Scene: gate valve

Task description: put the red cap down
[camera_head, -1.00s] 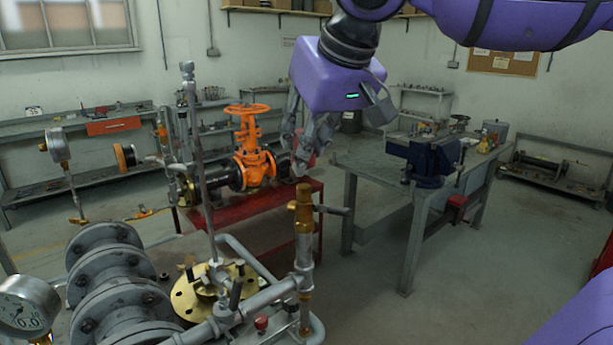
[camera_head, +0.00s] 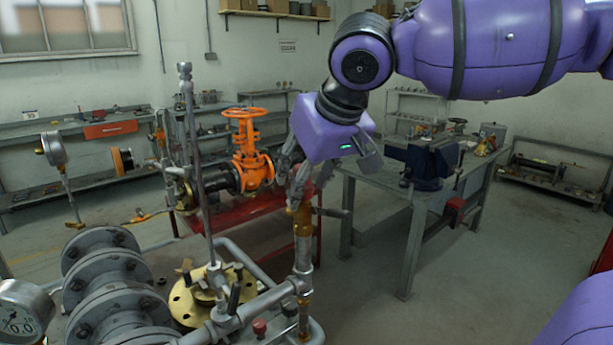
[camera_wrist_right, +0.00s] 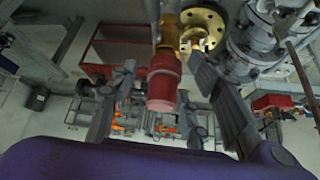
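The red cap (camera_wrist_right: 164,82) is in the middle of the right wrist view, lined up with a brass fitting (camera_wrist_right: 168,30) beyond it. I cannot tell whether cap and fitting touch. My right gripper (camera_wrist_right: 163,62) has a finger on each side of the cap, with visible gaps, so it looks open around it. In the head view my right gripper (camera_head: 298,198) is at the top of the upright brass fitting (camera_head: 303,222); its fingers largely hide the cap there. My left gripper is not in view.
Flanged grey pipework (camera_head: 118,275), a pressure gauge (camera_head: 22,315) and a brass flange (camera_head: 190,303) crowd the front left. An orange gate valve (camera_head: 250,160) stands behind on a red bench. A grey workbench (camera_head: 365,166) with a blue vise (camera_head: 425,162) is at right.

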